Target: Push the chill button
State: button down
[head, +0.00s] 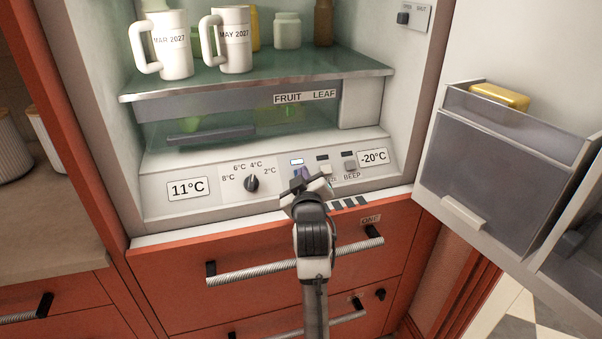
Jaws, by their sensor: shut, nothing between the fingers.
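The fridge control panel (215,202) runs along the bottom of the open fridge. It carries an 11°C display, a black dial (251,184) and a -20°C display at the right. Between them sits a row of buttons with small indicator windows above; the left window (297,161) is lit bluish white. A blue-violet button (297,172) shows partly below it, and its label is hidden behind my gripper. My gripper (312,181) is shut and empty, with its tips in front of the panel at this button. I cannot tell whether they touch it. A grey button labelled BEEP (349,164) is to the right.
Two white mugs (233,40) and jars stand on the glass shelf (260,73) above a drawer marked FRUIT and LEAF. Red drawers (190,262) with bar handles (245,271) lie below the panel. The open door with its bin (500,160) is at the right.

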jog(key=s+d+r+p, duration=0.1)
jog(key=s+r+p, duration=0.2)
jog(key=s+r, duration=0.1)
jog(key=shift+d, duration=0.15)
dwell(0.4)
jog(key=shift+r, duration=0.1)
